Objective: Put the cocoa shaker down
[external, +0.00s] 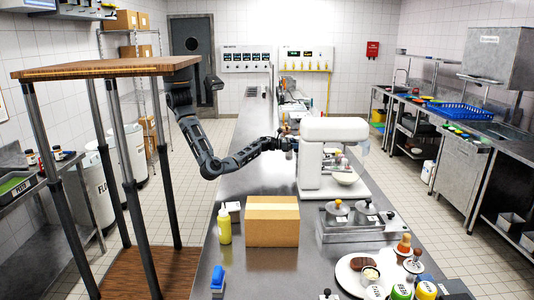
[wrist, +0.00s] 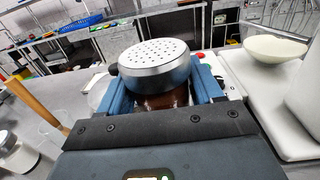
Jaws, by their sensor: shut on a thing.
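The cocoa shaker (wrist: 153,62) has a silver lid with many holes and a brown body. It stands upright between the fingers of my gripper (wrist: 160,95) in the wrist view. My gripper is shut on it, and the fingers hide the sides of the body. In the external view my gripper (external: 291,144) is over the steel counter (external: 240,180), just left of the white stand mixer (external: 330,150). The shaker is too small to make out clearly there. The height of its base above the counter cannot be told.
The mixer's white bowl (wrist: 276,48) is at the right of the wrist view. A jar (wrist: 15,152) and a wooden handle (wrist: 32,100) are at the left. A cardboard box (external: 272,222) and a yellow bottle (external: 224,226) stand nearer on the counter. Bare steel lies left of the mixer.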

